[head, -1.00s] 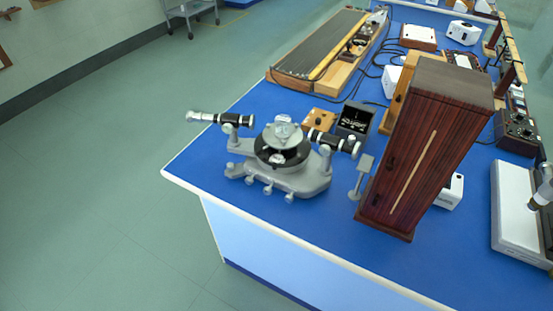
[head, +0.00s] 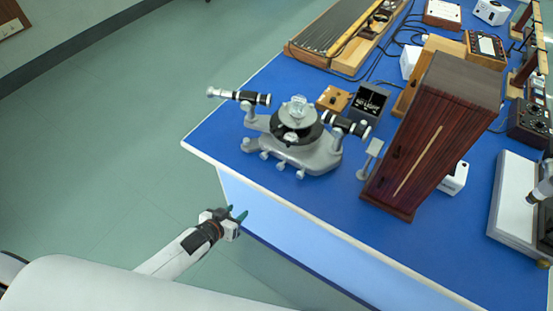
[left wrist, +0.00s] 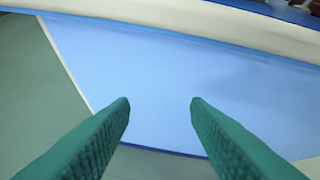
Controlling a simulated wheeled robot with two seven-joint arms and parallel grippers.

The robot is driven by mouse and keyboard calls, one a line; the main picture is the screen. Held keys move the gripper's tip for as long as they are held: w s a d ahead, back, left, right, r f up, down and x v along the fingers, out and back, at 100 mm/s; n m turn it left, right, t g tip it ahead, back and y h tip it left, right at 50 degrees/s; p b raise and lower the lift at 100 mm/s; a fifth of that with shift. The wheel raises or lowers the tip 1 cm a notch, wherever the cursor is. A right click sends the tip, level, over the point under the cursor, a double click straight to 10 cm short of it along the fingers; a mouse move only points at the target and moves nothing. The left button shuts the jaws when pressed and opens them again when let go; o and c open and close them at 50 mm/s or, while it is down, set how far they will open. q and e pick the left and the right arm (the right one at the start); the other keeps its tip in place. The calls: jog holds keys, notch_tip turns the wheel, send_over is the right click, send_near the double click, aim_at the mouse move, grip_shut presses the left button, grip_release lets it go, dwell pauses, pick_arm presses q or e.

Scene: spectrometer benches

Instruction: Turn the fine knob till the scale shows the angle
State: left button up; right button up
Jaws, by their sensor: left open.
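The spectrometer (head: 300,150) stands near the left corner of the blue bench, with a grey base, a black round table with a clear prism on top, and two black tubes with silver ends. Small silver knobs (head: 281,166) stick out low at its front edge. The scale reading is too small to make out. My left gripper (head: 238,215) is below and in front of the bench edge, apart from the spectrometer. It is open and empty; its two green fingers (left wrist: 160,103) show spread in the left wrist view, facing the bench's pale blue side. My right gripper is not in view.
The blue bench top (head: 330,215) has a white rim. A tall dark wooden box (head: 430,135) stands right of the spectrometer, with a small grey stand (head: 370,158) between them. A black box (head: 370,102) and a small wooden block (head: 333,98) sit behind. The floor at left is clear.

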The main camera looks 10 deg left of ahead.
aim_at(279, 167)
pick_arm(q)
jog(key=w+d+r+t+h+p, duration=0.1)
jog(key=d+r, duration=0.2)
jog(key=r, duration=0.4)
jog(key=w+d+r+t+h, duration=0.1)
jog(key=w+d+r+h, duration=0.1)
jog(key=r, duration=0.5)
jog(key=x, duration=1.2)
jog(key=shift+s+f+p, duration=0.2)
jog(key=shift+f+p, duration=0.15)
grip_shut()
jog(key=shift+m, duration=0.3)
